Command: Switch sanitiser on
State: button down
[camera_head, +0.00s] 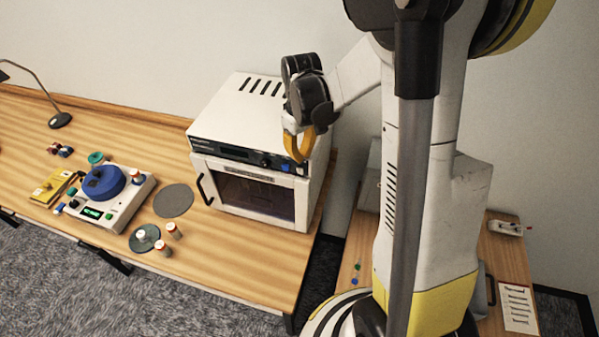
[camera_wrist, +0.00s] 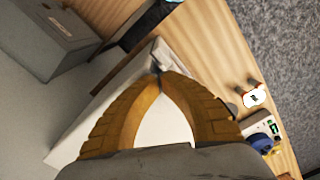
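The sanitiser appears to be the white box (camera_head: 250,100) with a vented top on the wooden table.
Left of the box are a grey disc (camera_head: 173,200), a device with a blue round top (camera_head: 103,184), a yellow box (camera_head: 50,188) and small vials (camera_head: 163,247). A lower table (camera_head: 355,255) stands right. A grey cabinet (camera_wrist: 45,35) shows in the wrist view.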

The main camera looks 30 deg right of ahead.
jog(key=shift+f, duration=0.3)
jog(key=shift+r, duration=0.1)
notch_tip(320, 180, up, 7)
jog(key=p, duration=0.3)
jog(key=shift+p, duration=0.35)
dwell(0.5)
jog(key=s+a+f+m+t+b, duration=0.1)
jog(key=s+a+f+t+b, duration=0.1)
jog(key=f+b, duration=0.6)
jog(key=s+a+f+m+t+b, duration=0.1)
jog(key=s+a+f+b, duration=0.3)
jog(key=b, duration=1.2)
jog(key=s+a+f+m+t+b, duration=0.1)
jog(key=s+a+f+t+b, duration=0.3)
jog(key=s+f+b, duration=0.4)
notch_tip(320, 180, down, 4)
jog(key=b, duration=0.4)
jog(key=shift+f+b, duration=0.25)
jog(key=shift+b, duration=0.1)
